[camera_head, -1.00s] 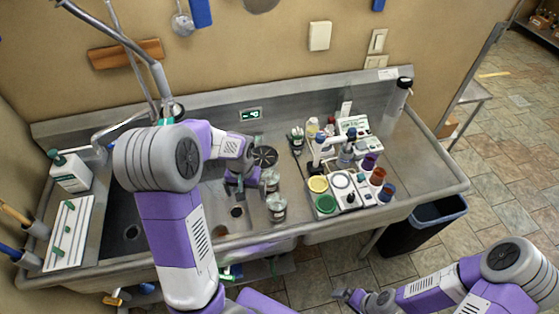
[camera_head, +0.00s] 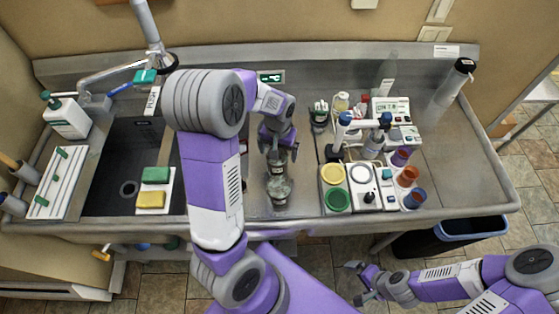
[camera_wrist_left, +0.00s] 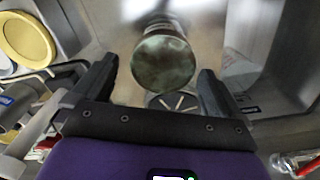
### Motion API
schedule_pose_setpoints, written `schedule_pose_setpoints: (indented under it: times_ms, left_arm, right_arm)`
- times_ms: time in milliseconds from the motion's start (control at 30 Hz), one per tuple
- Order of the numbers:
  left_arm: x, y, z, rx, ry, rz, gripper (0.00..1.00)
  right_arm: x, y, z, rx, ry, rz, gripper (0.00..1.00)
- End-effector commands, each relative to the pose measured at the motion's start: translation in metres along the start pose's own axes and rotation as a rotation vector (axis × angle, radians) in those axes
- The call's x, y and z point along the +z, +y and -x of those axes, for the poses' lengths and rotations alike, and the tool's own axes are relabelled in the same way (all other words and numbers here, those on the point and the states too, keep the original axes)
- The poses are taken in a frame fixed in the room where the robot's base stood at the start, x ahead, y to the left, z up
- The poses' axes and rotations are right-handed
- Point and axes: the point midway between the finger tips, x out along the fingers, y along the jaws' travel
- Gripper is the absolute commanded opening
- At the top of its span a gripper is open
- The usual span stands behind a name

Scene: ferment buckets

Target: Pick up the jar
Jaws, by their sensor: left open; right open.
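A glass jar (camera_head: 279,188) with mottled grey-green contents stands on the steel counter, right of the sink basin. In the left wrist view the jar (camera_wrist_left: 163,62) lies ahead, between the fingers' lines. My left gripper (camera_head: 280,150) is open, at the jar's far side in the head view. Its two dark fingers (camera_wrist_left: 157,72) flank the jar with gaps on both sides, and nothing is gripped. Whether a second jar stands close behind is hard to tell. My right gripper (camera_head: 361,281) is open and empty, low in front of the counter.
A white tray (camera_head: 350,207) with yellow and green lids stands right of the jar, with several coloured cups beside it. The sink basin (camera_head: 105,175), with sponges at its edge, is at left. A dark bin (camera_head: 455,235) stands below right. Clear counter lies at far right.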

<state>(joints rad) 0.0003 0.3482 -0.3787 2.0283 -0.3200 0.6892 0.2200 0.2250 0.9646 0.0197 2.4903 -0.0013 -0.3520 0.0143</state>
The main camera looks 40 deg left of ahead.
Motion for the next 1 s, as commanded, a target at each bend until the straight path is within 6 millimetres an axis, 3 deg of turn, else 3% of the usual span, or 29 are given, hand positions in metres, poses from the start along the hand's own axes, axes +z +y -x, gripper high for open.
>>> schedule_pose_setpoints:
  times_ms: [500, 800, 1000]
  left_arm:
    - [0.001, -0.003, -0.066, -0.001, -0.004, 0.001, 1.00]
    - [0.000, -0.002, -0.071, 0.000, -0.001, 0.001, 1.00]
    - [0.000, -0.002, -0.070, 0.000, -0.001, 0.000, 0.69]
  right_arm:
    - [0.000, 0.002, -0.005, 0.000, 0.000, 0.000, 1.00]
    - [0.000, 0.002, -0.005, 0.000, 0.000, 0.000, 1.00]
    - [0.000, 0.002, -0.005, 0.000, 0.000, 0.000, 1.00]
